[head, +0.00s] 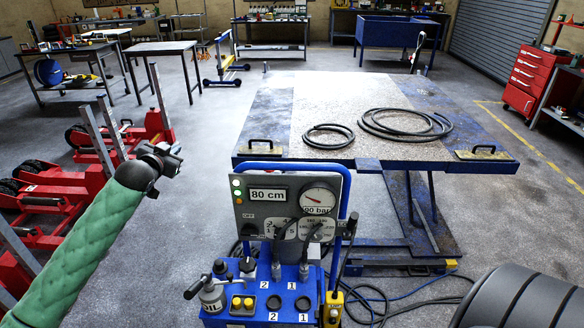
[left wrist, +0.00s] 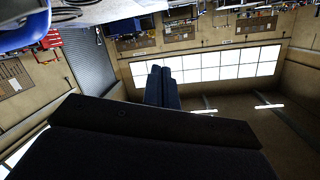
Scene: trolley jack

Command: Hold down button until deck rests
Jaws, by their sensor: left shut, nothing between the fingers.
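The deck (head: 265,125) is a blue-edged lift table with a speckled middle, standing raised on blue legs. In front of it is a blue control unit (head: 215,318) with a grey panel (head: 260,212). The panel reads "80 cm" (head: 268,195), and its round gauge (head: 318,200) is labelled "90 bar". My right gripper is out of view.
Coiled black hoses (head: 405,124) lie on the deck. Red jacks (head: 45,200) stand at the left. A dark ribbed rounded shape (head: 525,300) fills the lower right corner. Cables lie on the floor.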

